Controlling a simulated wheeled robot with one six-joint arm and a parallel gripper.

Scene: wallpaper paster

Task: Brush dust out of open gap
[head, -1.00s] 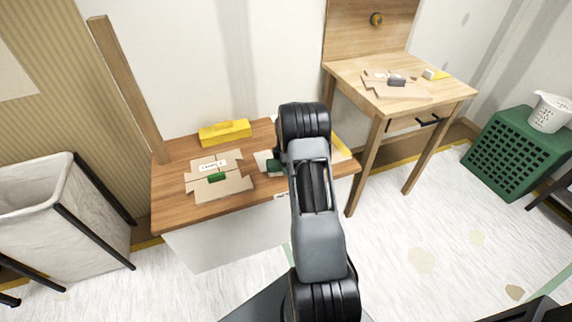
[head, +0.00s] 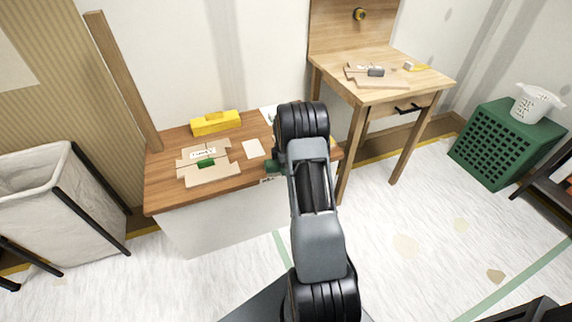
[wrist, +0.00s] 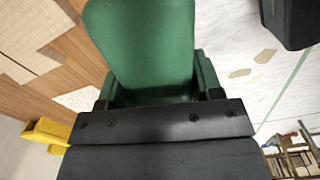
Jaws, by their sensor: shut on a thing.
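My gripper (wrist: 160,108) is shut on a smooth green object (wrist: 150,45) that fills the upper middle of the wrist view. I see no bristles on it, and its far end is out of sight. In the head view a small green part (head: 272,166) shows left of my arm, by the low table's right side; my arm hides the rest. A tan board (head: 207,175) with notched edges lies on the low wooden table (head: 165,190). It bears a white label and a small green block (head: 206,162). Dust and an open gap cannot be made out.
A yellow box (head: 216,123) stands behind the board, and a pale card (head: 252,148) lies right of it. A taller wooden table (head: 390,92) with another board stands right. A green crate (head: 505,145) with a white basket is far right; a pale hamper (head: 35,205) is left. Floor in front is clear.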

